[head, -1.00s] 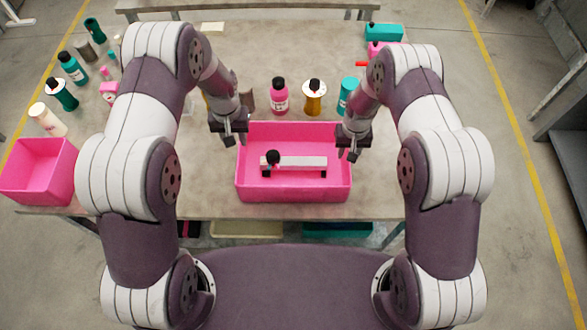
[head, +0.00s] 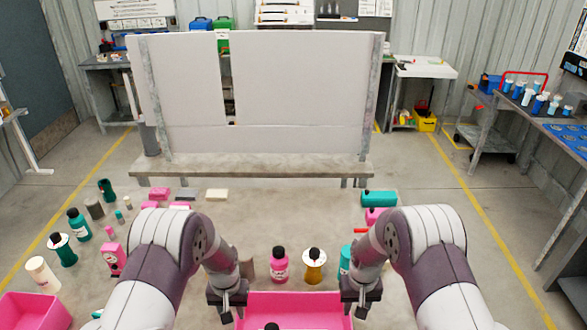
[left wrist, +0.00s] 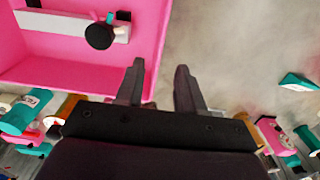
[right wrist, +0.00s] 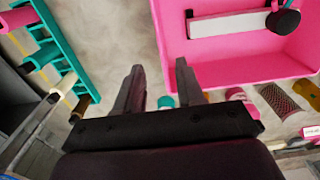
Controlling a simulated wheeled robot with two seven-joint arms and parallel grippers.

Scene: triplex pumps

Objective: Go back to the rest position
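A pink crate (head: 290,298) sits on the table between my two grippers, its near part cut off by the frame's lower edge. A white bar with a black round knob lies inside it; the bar shows in the left wrist view (left wrist: 62,22) and the right wrist view (right wrist: 235,24). My left gripper (head: 227,312) is at the crate's left side, with its fingers apart and nothing between them (left wrist: 160,65). My right gripper (head: 358,308) is at the crate's right side, also with its fingers apart and empty (right wrist: 158,66).
A pink bottle (head: 279,265) and an amber bottle (head: 314,267) stand just behind the crate. Several bottles and a second pink crate (head: 32,312) are at the left. A teal box (head: 379,199) lies at the back right. A bench with tall white panels (head: 300,85) stands beyond the table.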

